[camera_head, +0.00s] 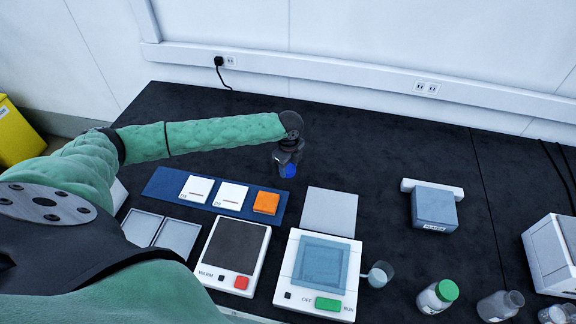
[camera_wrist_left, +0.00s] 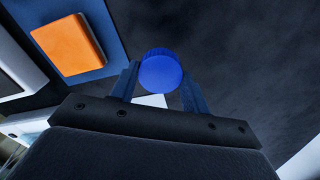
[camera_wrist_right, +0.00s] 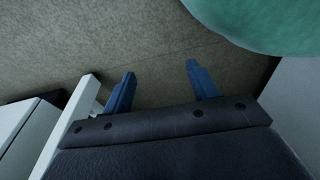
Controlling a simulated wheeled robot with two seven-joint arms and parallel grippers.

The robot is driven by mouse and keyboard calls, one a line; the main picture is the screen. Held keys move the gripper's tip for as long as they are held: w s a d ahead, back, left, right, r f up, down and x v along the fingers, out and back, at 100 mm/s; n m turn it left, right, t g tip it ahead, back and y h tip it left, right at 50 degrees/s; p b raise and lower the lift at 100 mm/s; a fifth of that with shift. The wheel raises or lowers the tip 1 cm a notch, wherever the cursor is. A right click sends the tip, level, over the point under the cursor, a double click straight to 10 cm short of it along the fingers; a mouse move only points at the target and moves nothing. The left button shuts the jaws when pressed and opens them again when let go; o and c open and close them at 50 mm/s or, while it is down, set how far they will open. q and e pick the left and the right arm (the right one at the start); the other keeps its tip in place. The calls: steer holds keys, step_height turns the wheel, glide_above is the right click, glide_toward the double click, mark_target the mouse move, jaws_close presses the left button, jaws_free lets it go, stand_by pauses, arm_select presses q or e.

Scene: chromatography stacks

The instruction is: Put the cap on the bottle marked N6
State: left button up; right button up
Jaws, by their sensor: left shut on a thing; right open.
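A round blue cap (camera_head: 288,171) is in my left gripper (camera_head: 287,158), above the dark bench behind the blue mat. In the left wrist view the blue cap (camera_wrist_left: 161,70) sits between the two fingertips, and the fingers are shut on it. A bottle with a green cap (camera_head: 447,290) stands at the lower right. To its right are a clear bottle (camera_head: 498,306) and another bottle (camera_head: 553,315), partly cut off by the frame edge. I cannot read N6 on any of them. My right gripper (camera_wrist_right: 160,82) is open and empty, over a grey floor.
A blue mat (camera_head: 167,186) holds two white cards and an orange block (camera_head: 266,203). Two instruments, one dark-topped (camera_head: 236,247) and one with a green button (camera_head: 328,304), stand in front, with a small beaker (camera_head: 380,275) alongside. A grey-blue box (camera_head: 434,208) stands right. The back bench is clear.

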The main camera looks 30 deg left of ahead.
arm_select(q)
steer(key=s+d+r+p, duration=0.5)
steer(key=d+p, duration=0.3)
steer(key=d, duration=0.2)
steer(key=shift+r, duration=0.8)
arm_select(e)
steer(key=s+d+r+g, duration=0.1)
steer(key=s+d+r, duration=0.1)
steer(key=s, duration=1.3)
steer(key=shift+d, duration=0.4)
arm_select(q)
steer(key=shift+d, duration=0.1)
arm_select(e)
steer(key=shift+s+a+f, duration=0.1)
steer(key=o, duration=0.6)
